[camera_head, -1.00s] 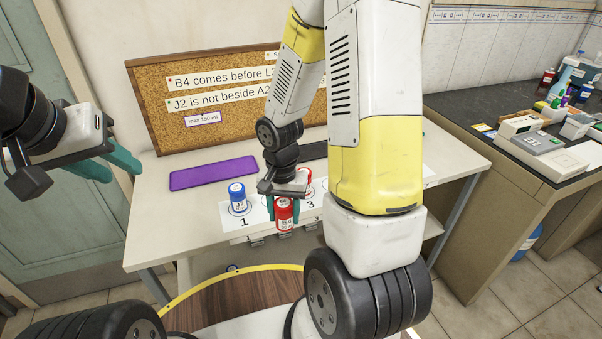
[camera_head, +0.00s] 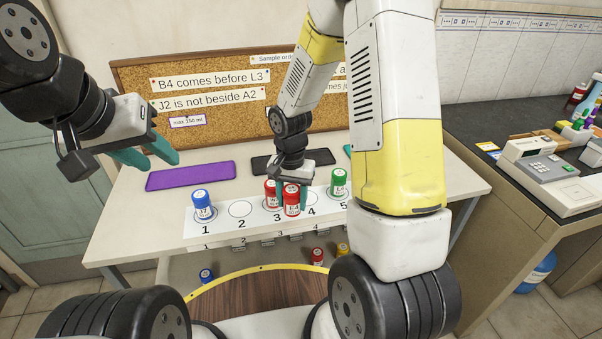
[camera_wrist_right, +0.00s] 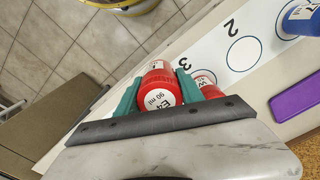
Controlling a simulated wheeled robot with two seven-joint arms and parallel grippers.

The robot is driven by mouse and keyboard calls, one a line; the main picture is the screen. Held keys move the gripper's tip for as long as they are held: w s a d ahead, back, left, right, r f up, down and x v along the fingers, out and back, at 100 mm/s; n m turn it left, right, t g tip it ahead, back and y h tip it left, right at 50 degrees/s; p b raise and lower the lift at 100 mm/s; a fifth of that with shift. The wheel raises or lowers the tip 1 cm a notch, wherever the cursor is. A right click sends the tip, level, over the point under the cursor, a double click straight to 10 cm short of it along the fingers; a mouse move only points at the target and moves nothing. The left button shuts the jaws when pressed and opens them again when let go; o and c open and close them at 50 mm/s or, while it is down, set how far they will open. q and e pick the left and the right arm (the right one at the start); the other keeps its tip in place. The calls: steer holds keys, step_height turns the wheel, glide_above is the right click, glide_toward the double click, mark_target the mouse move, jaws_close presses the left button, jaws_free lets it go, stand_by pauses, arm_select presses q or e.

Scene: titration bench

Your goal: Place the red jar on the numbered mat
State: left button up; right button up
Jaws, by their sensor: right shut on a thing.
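My right gripper (camera_head: 290,198) is shut on a red jar (camera_head: 291,207) with a white lower label, held at the front edge of the numbered mat (camera_head: 222,226), between 3 and 4. In the right wrist view the held jar (camera_wrist_right: 157,95) reads "E4, 90 ml" between the teal fingers (camera_wrist_right: 156,90). Another red jar (camera_head: 270,193) stands on circle 3, just behind it and partly hidden. A blue jar (camera_head: 202,204) stands on circle 1 and a green jar (camera_head: 338,183) on circle 5. Circle 2 (camera_head: 240,209) is empty; circle 4 is partly hidden. My left gripper (camera_head: 148,157) is open and empty, off to the left.
A purple tray (camera_head: 190,175) and a dark tray (camera_head: 320,157) lie behind the mat. A corkboard (camera_head: 190,85) with order notes stands at the back. Blue, red and yellow jars (camera_head: 317,256) show below the table's front edge. A dark side bench (camera_head: 500,180) stands at right.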

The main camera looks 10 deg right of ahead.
steer(key=w+d, duration=0.2)
steer(key=w, duration=0.1)
steer(key=w+d, duration=0.2)
steer(key=w, duration=0.1)
steer(key=w+d+f, duration=0.1)
steer(key=w+d, duration=0.1)
steer(key=w, duration=0.1)
steer(key=shift+w+d+f, duration=0.1)
steer(key=shift+w+d, duration=0.1)
steer(key=shift+w, duration=0.1)
steer(key=shift+a+f, duration=0.1)
steer(key=shift+f, duration=1.6)
steer(key=shift+s+f, duration=0.1)
steer(key=shift+f, duration=0.05)
steer(key=o, duration=1.4)
steer(key=shift+o, duration=0.2)
